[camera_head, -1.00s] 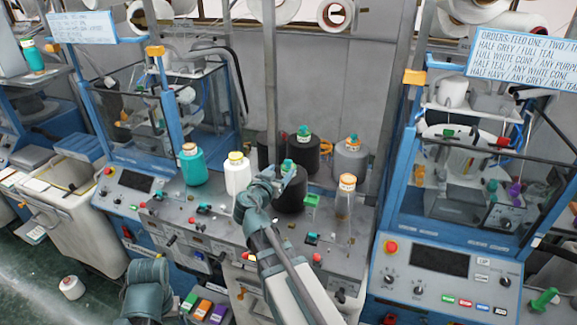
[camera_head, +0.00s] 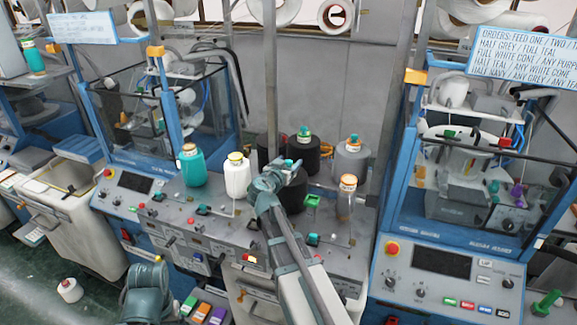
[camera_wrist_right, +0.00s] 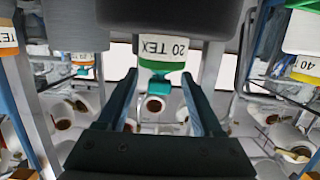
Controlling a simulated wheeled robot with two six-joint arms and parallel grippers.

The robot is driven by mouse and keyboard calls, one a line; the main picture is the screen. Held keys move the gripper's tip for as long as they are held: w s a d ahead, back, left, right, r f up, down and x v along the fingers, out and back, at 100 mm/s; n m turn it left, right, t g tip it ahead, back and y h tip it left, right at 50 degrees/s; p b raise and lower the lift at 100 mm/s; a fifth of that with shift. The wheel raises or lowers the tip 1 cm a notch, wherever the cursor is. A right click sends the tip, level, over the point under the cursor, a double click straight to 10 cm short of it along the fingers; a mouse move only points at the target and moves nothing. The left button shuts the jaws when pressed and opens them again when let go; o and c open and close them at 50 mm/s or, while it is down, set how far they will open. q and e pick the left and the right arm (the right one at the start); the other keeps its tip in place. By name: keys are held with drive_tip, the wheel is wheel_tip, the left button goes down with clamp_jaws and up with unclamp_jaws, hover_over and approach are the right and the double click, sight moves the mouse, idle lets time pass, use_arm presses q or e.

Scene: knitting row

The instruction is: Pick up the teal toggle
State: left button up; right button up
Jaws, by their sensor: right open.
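In the right wrist view, a teal toggle (camera_wrist_right: 158,87) sits at the end of a dark cone (camera_wrist_right: 165,15) with a white "20 TEX" label and green band. It appears upside down there, between and apart from the fingers of my right gripper (camera_wrist_right: 160,100), which is open. In the head view my right gripper (camera_head: 287,170) is at the top of the front dark cone (camera_head: 291,196) and hides much of it. A bit of teal (camera_head: 288,162) shows by the fingers. A similar teal top (camera_head: 304,131) sits on the dark cone behind.
A teal cone (camera_head: 193,168) and a white cone (camera_head: 236,178) stand to the left. A grey cone (camera_head: 351,162) and a slim orange-topped tube (camera_head: 347,200) stand to the right. A metal post (camera_head: 270,80) rises behind. Small switches dot the panel.

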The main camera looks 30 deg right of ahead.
drive_tip(key=shift+s, duration=0.1)
clamp_jaws()
drive_tip(key=shift+r, duration=0.2)
